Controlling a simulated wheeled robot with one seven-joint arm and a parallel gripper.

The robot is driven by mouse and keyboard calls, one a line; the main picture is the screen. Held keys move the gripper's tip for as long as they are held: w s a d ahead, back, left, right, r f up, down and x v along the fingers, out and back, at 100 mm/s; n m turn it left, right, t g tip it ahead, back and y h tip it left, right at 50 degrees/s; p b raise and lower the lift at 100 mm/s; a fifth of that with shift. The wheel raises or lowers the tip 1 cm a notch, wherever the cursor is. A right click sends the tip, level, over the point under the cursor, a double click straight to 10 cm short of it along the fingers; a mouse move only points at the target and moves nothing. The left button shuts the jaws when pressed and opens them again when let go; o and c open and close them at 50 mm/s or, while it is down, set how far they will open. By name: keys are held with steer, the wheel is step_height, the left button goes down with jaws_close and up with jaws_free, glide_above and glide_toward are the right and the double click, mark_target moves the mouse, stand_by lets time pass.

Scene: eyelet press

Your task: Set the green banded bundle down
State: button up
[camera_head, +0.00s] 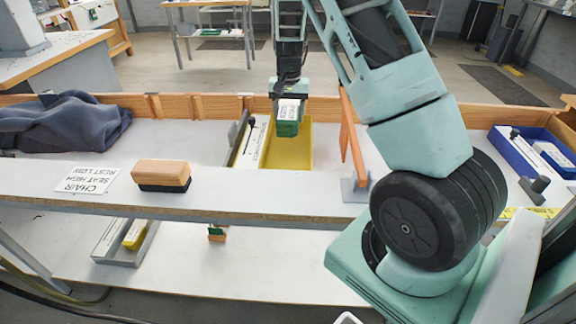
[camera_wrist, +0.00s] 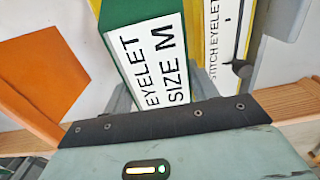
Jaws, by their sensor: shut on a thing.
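The green banded bundle (camera_head: 287,128) is a green block with a white label; in the wrist view the bundle (camera_wrist: 150,55) reads "EYELET SIZE M". My gripper (camera_head: 288,98) is shut on it and points down from above. In the head view the bundle overlaps the yellow tray (camera_head: 272,155) on the bench; I cannot tell whether it touches the tray floor. The fingertips are mostly hidden by the bundle in the wrist view.
A grey tray holder with a label strip (camera_head: 252,140) stands left of the yellow tray. An orange upright piece (camera_head: 350,130) stands to its right. A blue tray (camera_head: 530,158) is far right. A wooden brush (camera_head: 162,175) and a dark cloth (camera_head: 70,122) lie left.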

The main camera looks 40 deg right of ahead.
mark_target(289, 149)
step_height(289, 149, down, 10)
steer(key=shift+r, duration=0.1)
stand_by(0.4)
steer(key=shift+b, duration=0.35)
steer(key=o, duration=1.2)
steer(key=shift+f, duration=0.2)
